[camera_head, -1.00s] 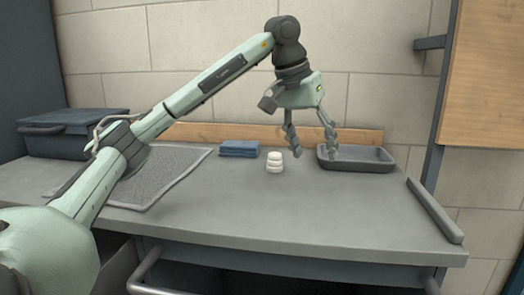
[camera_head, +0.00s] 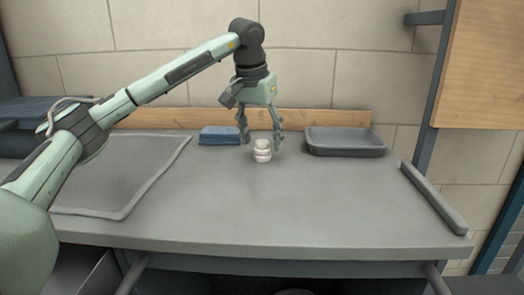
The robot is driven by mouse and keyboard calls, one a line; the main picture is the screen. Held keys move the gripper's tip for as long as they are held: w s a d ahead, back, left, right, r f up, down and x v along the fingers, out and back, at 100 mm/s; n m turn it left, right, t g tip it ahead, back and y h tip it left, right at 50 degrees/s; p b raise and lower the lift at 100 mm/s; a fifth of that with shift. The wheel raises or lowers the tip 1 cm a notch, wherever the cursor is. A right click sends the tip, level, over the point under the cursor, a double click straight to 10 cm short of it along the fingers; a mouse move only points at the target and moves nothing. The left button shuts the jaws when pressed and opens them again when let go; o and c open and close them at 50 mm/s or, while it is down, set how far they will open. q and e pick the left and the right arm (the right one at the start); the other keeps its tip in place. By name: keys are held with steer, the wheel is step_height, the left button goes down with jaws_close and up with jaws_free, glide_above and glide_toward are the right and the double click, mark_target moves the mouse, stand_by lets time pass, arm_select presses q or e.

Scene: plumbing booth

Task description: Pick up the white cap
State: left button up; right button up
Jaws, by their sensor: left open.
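The white cap (camera_head: 262,151) stands upright on the grey worktop, near the middle and towards the back. It looks like a small stepped white cylinder. My left gripper (camera_head: 262,146) points down with its fingers spread, one to the left and one to the right of the cap in the picture. It is open and holds nothing. I cannot tell from this view whether the fingertips are level with the cap or touch it. My right gripper is not in view.
A grey tray (camera_head: 345,149) stands right of the cap and folded blue cloths (camera_head: 220,135) lie to its left. A grey mat (camera_head: 112,175) covers the left side. A raised bar (camera_head: 434,198) edges the right side. The worktop's front (camera_head: 280,215) is clear.

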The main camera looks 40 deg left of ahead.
arm_select(q)
steer(key=shift+x, duration=1.05)
steer(key=c, duration=1.1)
steer(key=shift+o, duration=0.2)
steer(key=shift+w+r, duration=0.1)
steer(key=shift+r, duration=0.05)
